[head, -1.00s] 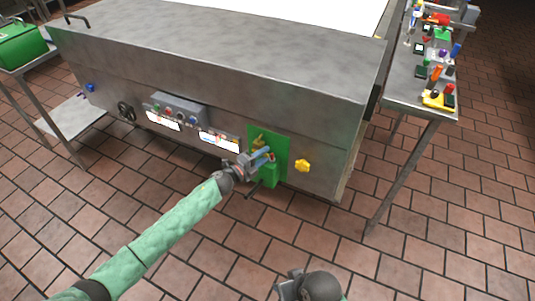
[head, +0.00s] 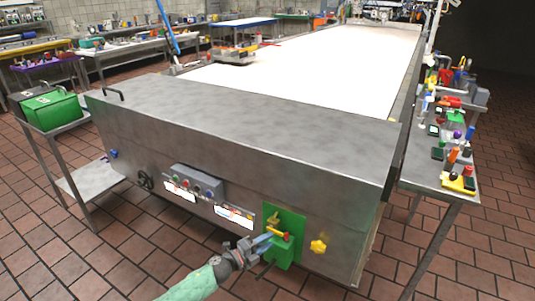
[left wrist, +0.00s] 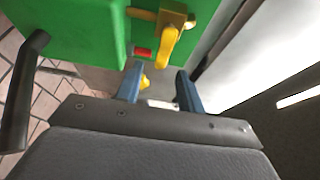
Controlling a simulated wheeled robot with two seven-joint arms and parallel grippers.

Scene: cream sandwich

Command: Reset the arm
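My left gripper (head: 266,238) is in front of the green panel (head: 298,222) at the near end of the big metal machine. In the left wrist view its two blue fingers (left wrist: 160,72) are apart, with nothing held between them. The green box on the panel (left wrist: 75,30) has a red button (left wrist: 143,52). A yellow handle (left wrist: 168,45) on a brass-coloured fitting is just beyond the fingertips. In the head view the yellow handle (head: 277,231) is close to the fingers; contact cannot be told. My right gripper is out of view.
The machine (head: 250,115) carries a long white belt (head: 310,70). A yellow star-shaped knob (head: 318,246) is right of the panel. A side table (head: 445,180) with several small items stands at right. A green case (head: 55,110) is at left. The tiled floor in front is clear.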

